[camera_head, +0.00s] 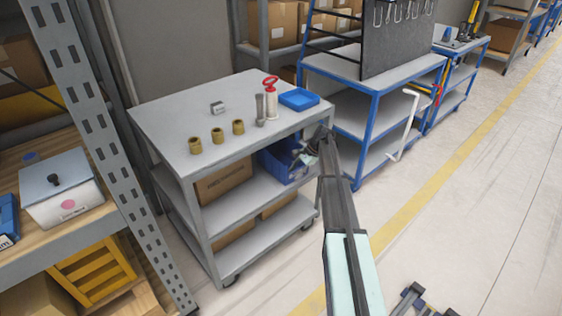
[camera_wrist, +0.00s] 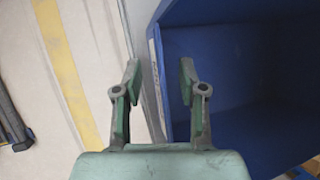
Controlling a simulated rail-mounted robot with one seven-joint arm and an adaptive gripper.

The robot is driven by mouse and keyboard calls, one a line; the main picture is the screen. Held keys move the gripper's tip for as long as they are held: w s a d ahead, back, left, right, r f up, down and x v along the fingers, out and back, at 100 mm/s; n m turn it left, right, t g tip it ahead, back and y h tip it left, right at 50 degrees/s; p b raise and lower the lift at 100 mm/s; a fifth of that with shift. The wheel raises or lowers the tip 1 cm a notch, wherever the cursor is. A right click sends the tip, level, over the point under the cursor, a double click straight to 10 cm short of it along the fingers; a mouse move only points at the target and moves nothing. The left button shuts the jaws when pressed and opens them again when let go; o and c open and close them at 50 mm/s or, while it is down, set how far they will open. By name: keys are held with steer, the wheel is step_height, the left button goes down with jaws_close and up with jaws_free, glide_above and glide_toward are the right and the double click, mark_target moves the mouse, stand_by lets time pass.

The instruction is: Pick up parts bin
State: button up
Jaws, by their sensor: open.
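The blue parts bin (camera_head: 272,166) sits on the middle shelf of the grey cart, at its right end and partly hidden by my gripper and the cart top. In the wrist view the bin (camera_wrist: 235,75) fills the right side, with its open inside showing. My gripper (camera_wrist: 160,78) is open and empty. The bin's near wall edge appears between the two fingers, the right finger over the bin's inside and the left finger outside. I cannot tell whether they touch. In the head view my gripper (camera_head: 311,146) is at the shelf's right end.
The grey cart's top (camera_head: 180,108) carries brass cylinders, a small blue tray (camera_head: 299,99), a red-handled tool (camera_head: 271,100) and a small metal block. A cardboard box (camera_head: 222,181) shares the middle shelf. A blue-framed cart (camera_head: 372,115) stands to the right.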

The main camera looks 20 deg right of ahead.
steer(key=shift+f, duration=0.2)
stand_by(0.3)
jaws_close()
steer(key=shift+r, duration=0.1)
